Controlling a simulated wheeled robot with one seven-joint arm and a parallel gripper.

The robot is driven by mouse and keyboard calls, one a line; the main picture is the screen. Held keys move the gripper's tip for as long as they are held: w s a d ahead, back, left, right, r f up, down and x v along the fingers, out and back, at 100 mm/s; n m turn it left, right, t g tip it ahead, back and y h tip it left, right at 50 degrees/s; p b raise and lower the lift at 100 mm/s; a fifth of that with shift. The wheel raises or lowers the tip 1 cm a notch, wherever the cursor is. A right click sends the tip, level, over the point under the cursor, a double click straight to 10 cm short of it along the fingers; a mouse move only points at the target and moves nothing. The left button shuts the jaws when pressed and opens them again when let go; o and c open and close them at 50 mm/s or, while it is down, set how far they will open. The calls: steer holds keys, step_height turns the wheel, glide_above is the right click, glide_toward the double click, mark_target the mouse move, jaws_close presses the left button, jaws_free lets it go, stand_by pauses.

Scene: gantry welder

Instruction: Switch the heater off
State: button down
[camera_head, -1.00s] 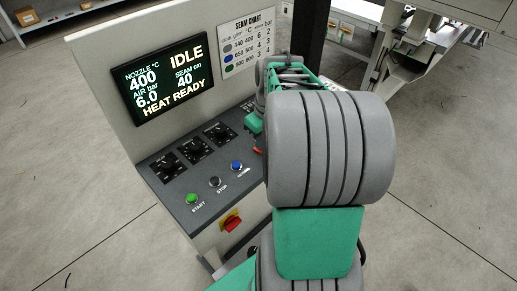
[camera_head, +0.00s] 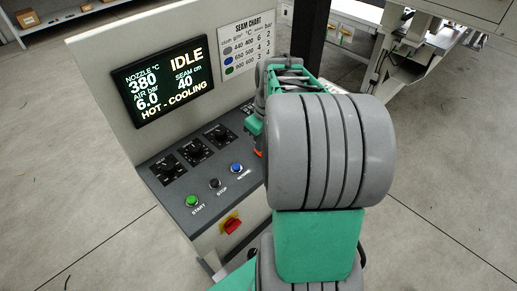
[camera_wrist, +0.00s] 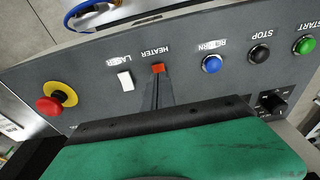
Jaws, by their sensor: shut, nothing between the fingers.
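The heater switch (camera_wrist: 158,68) is a small red rocker on the dark panel, labelled HEATER in the wrist view. My gripper (camera_wrist: 157,80) is shut and empty, its dark fingertips right at the switch's edge; I cannot tell whether they touch it. In the head view my arm hides the fingers and most of the switch area. The display (camera_head: 162,80) reads IDLE, nozzle 380 °C, air 6.0 bar, seam 40 cm and HOT - COOLING.
Beside the switch are a white LASER rocker (camera_wrist: 125,79) and a blue RETURN button (camera_wrist: 211,64). A black STOP button (camera_wrist: 259,54), green START button (camera_wrist: 304,45) and red emergency stop (camera_wrist: 50,105) share the panel. Knobs (camera_head: 194,149) stand behind the buttons.

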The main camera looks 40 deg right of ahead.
step_height(320, 180, up, 6)
steer(key=p, duration=0.3)
steer(key=shift+f, duration=0.1)
stand_by(0.3)
steer(key=s+f+m, duration=0.1)
steer(key=m, duration=0.1)
steer(key=s+f+m, duration=0.1)
steer(key=m, duration=0.1)
steer(key=s+a+f+m, duration=0.1)
steer(key=s+f+m, duration=0.1)
steer(key=shift+g, duration=0.4)
steer(key=shift+m+h, duration=0.3)
steer(key=shift+m, duration=0.3)
steer(key=s+a, duration=0.1)
steer(key=a, duration=0.1)
steer(key=s+a, duration=0.1)
steer(key=s, duration=0.1)
steer(key=shift+a+r, duration=0.35)
steer(key=a+r+n+t, duration=0.1)
steer(key=a+r+n, duration=0.1)
steer(key=a+r, duration=0.2)
steer(key=w+a+r+n+t, duration=0.1)
steer(key=a+r+n+t, duration=0.1)
steer(key=a, duration=0.9)
steer(key=shift+w+a+r+n, duration=0.2)
steer(key=shift+a+r+n, duration=0.05)
steer(key=shift+r+n, duration=0.6)
